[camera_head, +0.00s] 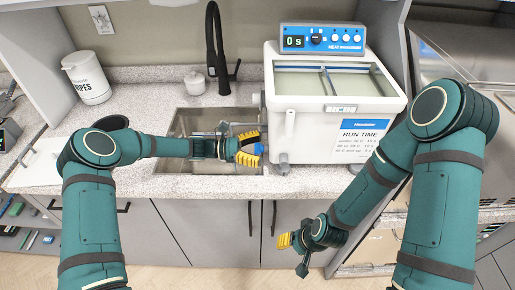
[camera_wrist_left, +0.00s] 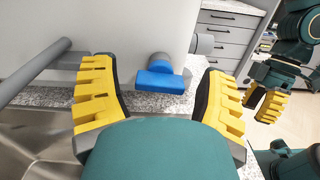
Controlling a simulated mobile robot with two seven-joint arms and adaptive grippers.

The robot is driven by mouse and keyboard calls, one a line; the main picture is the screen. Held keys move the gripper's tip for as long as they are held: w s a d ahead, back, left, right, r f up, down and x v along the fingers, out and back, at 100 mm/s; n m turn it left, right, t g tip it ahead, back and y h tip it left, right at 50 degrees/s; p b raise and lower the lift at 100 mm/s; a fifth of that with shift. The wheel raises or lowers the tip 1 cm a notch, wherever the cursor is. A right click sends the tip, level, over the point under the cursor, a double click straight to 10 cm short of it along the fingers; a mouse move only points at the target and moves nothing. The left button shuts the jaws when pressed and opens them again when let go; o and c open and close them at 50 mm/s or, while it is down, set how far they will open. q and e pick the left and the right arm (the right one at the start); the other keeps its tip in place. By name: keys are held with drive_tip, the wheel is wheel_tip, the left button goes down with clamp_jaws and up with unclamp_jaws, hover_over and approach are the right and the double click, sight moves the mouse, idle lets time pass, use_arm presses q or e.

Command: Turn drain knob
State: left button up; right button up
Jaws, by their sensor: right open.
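The blue drain knob (camera_wrist_left: 161,82) sits on a grey fitting low on the side of the white water bath (camera_head: 322,110). It also shows in the head view (camera_head: 258,149), partly hidden by my left gripper. My left gripper (camera_head: 250,149) is at the knob, over the sink's right end. In the left wrist view its two yellow fingers (camera_wrist_left: 160,90) are spread wide, one on each side of the knob, with gaps between. My right gripper (camera_head: 292,240) is low, in front of the cabinets, away from the knob, open and empty.
A sink (camera_head: 175,163) with a black faucet (camera_head: 216,50) lies left of the bath. A grey pipe (camera_wrist_left: 35,70) crosses the left of the wrist view. A wipes tub (camera_head: 88,80) stands on the left counter. The floor in front is clear.

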use_arm(q)
drive_tip(key=shift+a, duration=0.1)
drive_tip(key=a, duration=1.2)
drive_tip(key=shift+d, duration=0.1)
idle(0.3)
